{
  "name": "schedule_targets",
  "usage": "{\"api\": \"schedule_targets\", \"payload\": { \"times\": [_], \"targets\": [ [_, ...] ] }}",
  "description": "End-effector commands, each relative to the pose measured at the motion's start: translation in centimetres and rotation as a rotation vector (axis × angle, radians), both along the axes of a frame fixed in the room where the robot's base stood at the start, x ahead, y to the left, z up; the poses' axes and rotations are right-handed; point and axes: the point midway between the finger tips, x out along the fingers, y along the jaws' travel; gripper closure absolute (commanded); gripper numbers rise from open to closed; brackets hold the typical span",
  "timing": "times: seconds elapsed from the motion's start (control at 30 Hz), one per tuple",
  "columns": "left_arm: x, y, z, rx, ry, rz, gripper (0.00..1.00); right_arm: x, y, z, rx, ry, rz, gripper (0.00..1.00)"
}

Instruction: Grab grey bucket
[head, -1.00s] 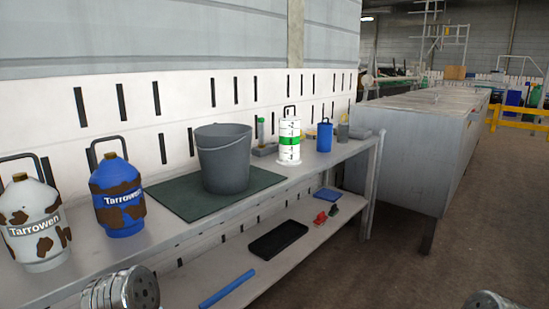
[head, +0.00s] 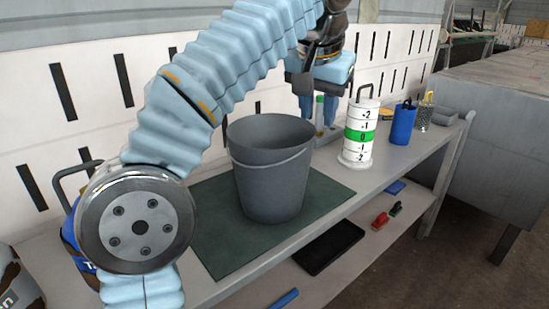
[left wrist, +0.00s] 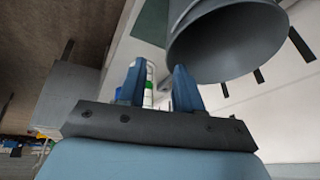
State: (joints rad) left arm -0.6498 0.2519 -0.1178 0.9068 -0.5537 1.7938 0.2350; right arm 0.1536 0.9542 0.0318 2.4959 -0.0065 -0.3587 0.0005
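The grey bucket (head: 270,185) stands upright on a dark green mat (head: 225,240) on the bench, its handle hanging across the near side. In the left wrist view the bucket (left wrist: 230,45) fills the upper right, with its rim and dark opening showing. My left gripper (head: 320,108) is above the bench behind and right of the bucket's rim, with its fingers pointing down. In the left wrist view the fingers of this gripper (left wrist: 158,68) are apart with nothing held between them. The bucket lies outside the fingers. My right gripper is not in view.
A white cylinder with a green band (head: 360,145) stands right of the bucket, with a blue container (head: 402,125) beyond. A blue bottle (head: 75,240) is partly hidden behind my left arm. A black tray (head: 328,248) lies on the lower shelf. The slotted wall backs the bench.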

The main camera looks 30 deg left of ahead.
Motion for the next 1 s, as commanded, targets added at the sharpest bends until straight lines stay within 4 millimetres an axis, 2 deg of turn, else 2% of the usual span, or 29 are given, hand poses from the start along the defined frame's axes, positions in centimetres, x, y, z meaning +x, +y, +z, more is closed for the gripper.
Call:
{"api": "schedule_targets", "payload": {
  "times": [0.03, 0.1, 0.4, 0.67, 0.9, 1.0],
  "targets": [
    [-0.7, 0.4, 0.7, -0.003, -0.002, 0.010, 0.66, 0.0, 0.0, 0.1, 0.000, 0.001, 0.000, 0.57],
    [-1.0, 0.8, 0.5, -0.004, 0.000, 0.018, 0.66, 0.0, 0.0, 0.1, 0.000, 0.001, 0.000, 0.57],
    [1.3, 1.4, -5.1, -0.003, 0.004, 0.020, 0.66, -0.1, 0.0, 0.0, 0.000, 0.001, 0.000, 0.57],
    [2.2, 1.7, -7.4, -0.005, 0.003, 0.019, 0.66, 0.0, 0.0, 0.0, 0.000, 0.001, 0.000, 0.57],
    [3.3, 2.6, -10.8, -0.005, 0.003, 0.019, 0.66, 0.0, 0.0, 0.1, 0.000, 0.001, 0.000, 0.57],
    [3.6, 2.6, -11.5, -0.005, 0.002, 0.019, 0.66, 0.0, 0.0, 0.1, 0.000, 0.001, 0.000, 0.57]
  ]
}}
